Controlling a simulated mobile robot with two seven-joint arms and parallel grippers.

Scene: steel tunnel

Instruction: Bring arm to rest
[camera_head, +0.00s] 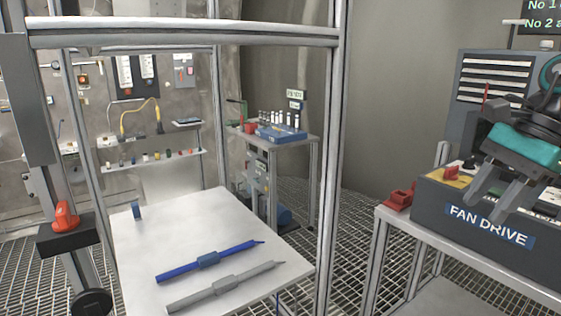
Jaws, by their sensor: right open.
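My right gripper (497,197) is at the right of the head view, on a dark arm with a teal band. Its two grey fingers point down and stand apart, with nothing seen between them. The fingers show in front of the dark fan drive box (488,236), near its yellow panel with a red switch (451,174). I cannot tell whether they touch the box. My left gripper is not in view.
A metal frame (185,36) surrounds a white table (215,225) with a blue tool (208,260) and a grey tool (221,287). A red switch (66,214) is on the left post. A bench (306,138) stands behind. Grating floor (350,215) lies between.

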